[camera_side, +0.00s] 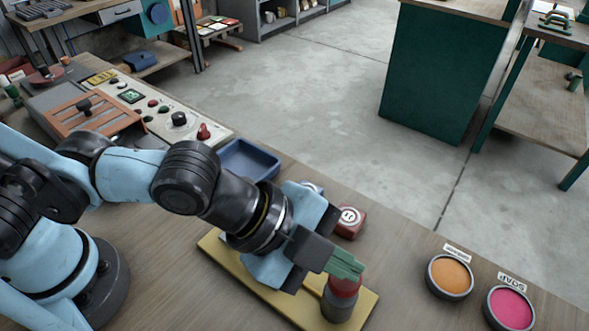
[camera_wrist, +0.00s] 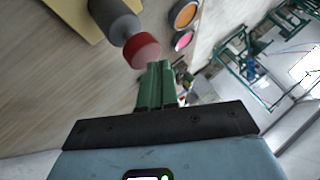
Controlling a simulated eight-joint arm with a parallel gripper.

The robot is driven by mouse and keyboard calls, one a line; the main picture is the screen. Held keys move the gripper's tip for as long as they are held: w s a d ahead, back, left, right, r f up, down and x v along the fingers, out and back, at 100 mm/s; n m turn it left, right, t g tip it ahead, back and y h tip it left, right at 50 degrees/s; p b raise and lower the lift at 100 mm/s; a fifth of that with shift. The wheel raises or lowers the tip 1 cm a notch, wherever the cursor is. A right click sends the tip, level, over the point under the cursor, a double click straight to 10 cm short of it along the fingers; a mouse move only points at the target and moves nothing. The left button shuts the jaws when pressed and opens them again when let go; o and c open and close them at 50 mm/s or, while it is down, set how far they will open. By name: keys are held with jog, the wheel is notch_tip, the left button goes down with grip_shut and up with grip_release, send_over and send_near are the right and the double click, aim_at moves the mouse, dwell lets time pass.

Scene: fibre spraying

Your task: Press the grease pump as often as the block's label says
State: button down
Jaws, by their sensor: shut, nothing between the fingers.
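The grease pump is a grey cylinder with a red cap (camera_side: 343,287). It stands upright on a yellow board (camera_side: 222,250). The pump's red cap also shows in the wrist view (camera_wrist: 143,52), with its grey body behind it. My gripper (camera_side: 350,265) has green fingers, shut and empty, with the tips right at the red cap. The shut fingers also show in the wrist view (camera_wrist: 160,66), close beside the cap. I cannot tell whether they touch it. A red block (camera_side: 350,222) with a round white label lies behind my gripper; the label's mark is too small to read surely.
An orange-filled dish (camera_side: 450,277) and a pink-filled dish (camera_side: 509,308) stand at the right with small name cards. A blue tray (camera_side: 249,160) and a control panel (camera_side: 150,108) lie at the back left. Bare table lies between the board and the dishes.

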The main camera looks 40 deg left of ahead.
jog(key=shift+f, duration=1.15)
dwell(1.0)
jog(key=shift+r, duration=1.6)
jog(key=shift+r, duration=2.5)
